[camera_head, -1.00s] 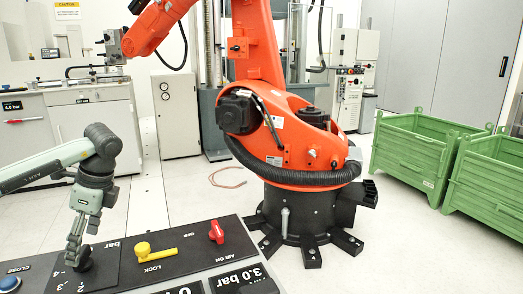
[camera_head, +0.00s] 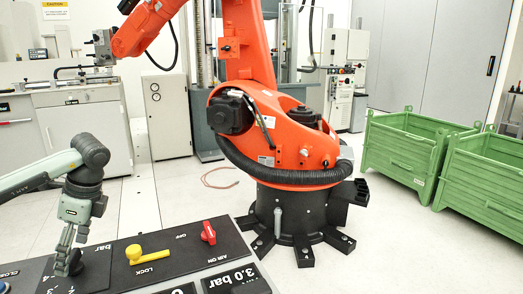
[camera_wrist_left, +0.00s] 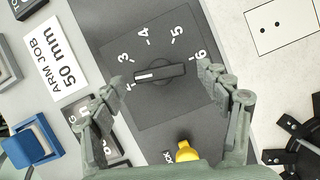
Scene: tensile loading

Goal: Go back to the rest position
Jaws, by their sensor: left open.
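My left gripper (camera_head: 68,258) is at the black dial knob (camera_head: 76,264) on the dark control panel (camera_head: 190,262), at the lower left of the head view. In the left wrist view, my left gripper (camera_wrist_left: 160,84) has its two fingers spread, one on each side of the knob (camera_wrist_left: 165,73). A gap shows between the fingers and the knob. The knob's white mark points left, toward the low end of the numbered scale. My right gripper is in no view.
The panel also has a yellow LOCK handle (camera_head: 147,254) and a red AIR knob (camera_head: 208,233). A blue button (camera_wrist_left: 30,146) lies left in the wrist view. An orange robot arm (camera_head: 275,135) stands behind; green crates (camera_head: 405,160) stand at right.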

